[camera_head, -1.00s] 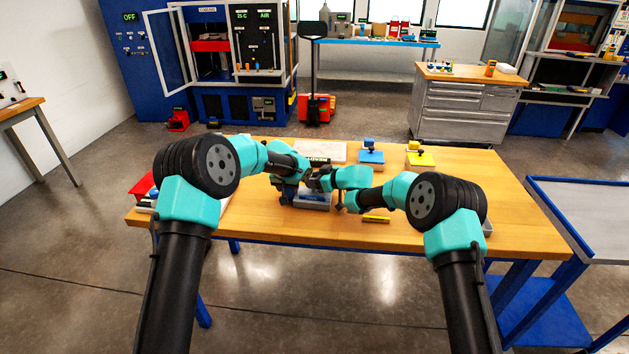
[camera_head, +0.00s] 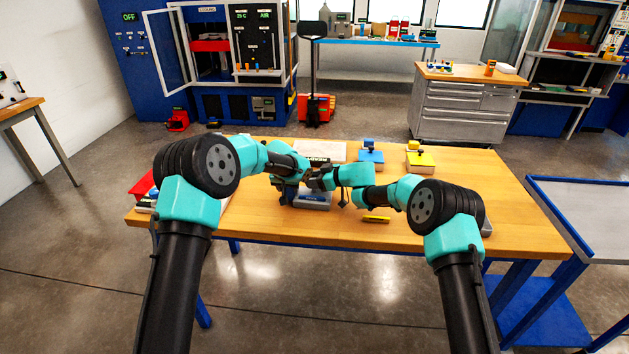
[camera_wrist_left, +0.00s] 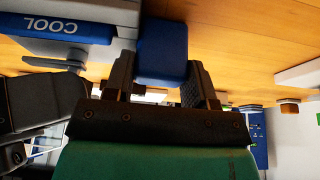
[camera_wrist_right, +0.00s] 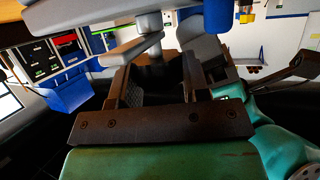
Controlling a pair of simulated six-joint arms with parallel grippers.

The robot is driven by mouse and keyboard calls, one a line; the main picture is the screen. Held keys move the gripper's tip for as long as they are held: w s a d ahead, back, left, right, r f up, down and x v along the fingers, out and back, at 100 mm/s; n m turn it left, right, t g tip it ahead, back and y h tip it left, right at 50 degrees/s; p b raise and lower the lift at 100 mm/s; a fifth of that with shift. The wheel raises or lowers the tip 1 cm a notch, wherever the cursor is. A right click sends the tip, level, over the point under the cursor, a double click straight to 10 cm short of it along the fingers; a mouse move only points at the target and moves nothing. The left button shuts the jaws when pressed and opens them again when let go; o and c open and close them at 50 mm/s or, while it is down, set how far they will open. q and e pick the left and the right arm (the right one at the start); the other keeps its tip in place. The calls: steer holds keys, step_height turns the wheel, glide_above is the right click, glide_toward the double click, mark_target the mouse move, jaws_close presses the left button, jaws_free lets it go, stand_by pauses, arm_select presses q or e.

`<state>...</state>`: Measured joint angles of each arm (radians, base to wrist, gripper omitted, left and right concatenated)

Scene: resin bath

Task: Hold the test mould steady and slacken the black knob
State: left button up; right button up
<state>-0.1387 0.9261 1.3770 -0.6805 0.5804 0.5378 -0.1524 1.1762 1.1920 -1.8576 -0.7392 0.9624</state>
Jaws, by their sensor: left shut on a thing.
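The test mould shows as a blue block (camera_wrist_left: 162,50) in the left wrist view, beside a grey unit with a blue COOL label (camera_wrist_left: 50,25). My left gripper (camera_wrist_left: 164,75) is shut on this block, one finger on each side. In the head view my left gripper (camera_head: 289,182) is low over the table, left of the grey unit (camera_head: 313,201). My right gripper (camera_wrist_right: 158,88) has its fingers apart around a dark part, likely the black knob (camera_wrist_right: 155,75). Contact with it cannot be told. In the head view my right gripper (camera_head: 322,180) is close to the left one, and the knob is hidden.
A blue mould (camera_head: 370,157) and a yellow mould (camera_head: 420,160) stand at the back of the wooden table (camera_head: 480,200). A pale slab (camera_head: 332,150) lies at the back. A yellow-and-black item (camera_head: 376,220) lies near the front.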

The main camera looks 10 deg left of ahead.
steer(key=o, duration=0.4)
steer(key=v, duration=1.2)
arm_select(q)
steer(key=o, duration=1.3)
steer(key=v, duration=1.2)
